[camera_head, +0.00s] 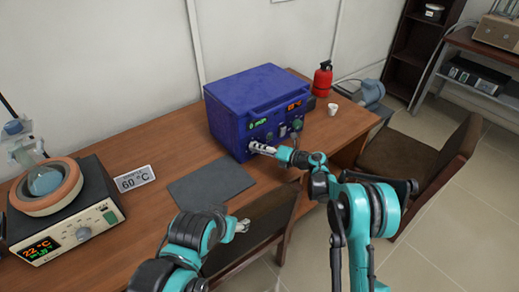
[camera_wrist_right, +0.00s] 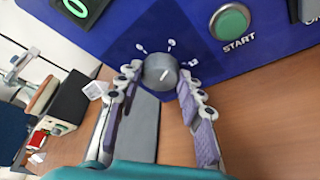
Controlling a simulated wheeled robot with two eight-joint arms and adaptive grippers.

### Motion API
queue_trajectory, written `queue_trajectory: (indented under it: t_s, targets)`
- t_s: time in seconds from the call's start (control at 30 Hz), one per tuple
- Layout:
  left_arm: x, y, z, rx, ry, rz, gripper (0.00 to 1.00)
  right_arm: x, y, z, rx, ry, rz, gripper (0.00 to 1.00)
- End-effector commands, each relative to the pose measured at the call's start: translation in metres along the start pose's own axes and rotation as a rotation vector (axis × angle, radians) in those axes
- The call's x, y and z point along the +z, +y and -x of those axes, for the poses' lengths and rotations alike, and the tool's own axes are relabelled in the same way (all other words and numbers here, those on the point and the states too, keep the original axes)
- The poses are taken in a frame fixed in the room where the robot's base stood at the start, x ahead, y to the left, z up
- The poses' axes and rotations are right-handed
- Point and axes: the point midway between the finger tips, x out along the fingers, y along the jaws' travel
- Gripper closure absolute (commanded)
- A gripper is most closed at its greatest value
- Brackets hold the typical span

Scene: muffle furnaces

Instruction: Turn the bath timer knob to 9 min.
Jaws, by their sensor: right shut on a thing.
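The blue bath (camera_head: 262,100) stands on the wooden desk. Its grey round timer knob (camera_wrist_right: 160,71) sits on the blue front panel, with a short pale pointer line and small white marks above it. My right gripper (camera_wrist_right: 159,83) has its fingers on the left and right of the knob, shut on it. In the head view this gripper (camera_head: 254,147) reaches the lower left of the bath's front and hides the knob. My left gripper (camera_head: 241,226) hangs near the chair at the desk's front edge; its jaws are too small to read.
A green START button (camera_wrist_right: 230,21) is right of the knob, and a green display (camera_wrist_right: 78,7) is upper left. A grey mat (camera_head: 211,184) lies before the bath. A white cup (camera_head: 333,109) stands right.

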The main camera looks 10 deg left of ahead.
Motion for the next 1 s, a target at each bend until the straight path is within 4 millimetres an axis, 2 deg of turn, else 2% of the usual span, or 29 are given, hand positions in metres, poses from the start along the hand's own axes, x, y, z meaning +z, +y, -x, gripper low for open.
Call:
queue_trajectory:
  t_s: [0.63, 0.67, 0.7, 0.73, 1.0]
  targets:
    - [0.0, 0.0, 0.0, 0.0, 0.0, 0.0, 0.42, 0.0009, -0.0006, 0.0001, 0.019, -0.003, -0.047, 0.92]
    - [0.0, 0.0, 0.0, 0.0, 0.0, 0.0, 0.42, 0.0009, -0.0006, 0.0001, 0.019, -0.003, -0.047, 0.57]
    - [0.0, 0.0, 0.0, 0.0, 0.0, 0.0, 0.42, 0.0009, -0.0005, 0.0001, 0.019, -0.003, -0.047, 0.47]
    - [0.0, 0.0, 0.0, 0.0, 0.0, 0.0, 0.42, 0.0008, -0.0005, 0.0001, 0.019, -0.003, -0.047, 0.42]
    - [0.0, 0.0, 0.0, 0.0, 0.0, 0.0, 0.42, 0.0005, -0.0003, 0.0002, 0.019, -0.001, -0.046, 0.42]
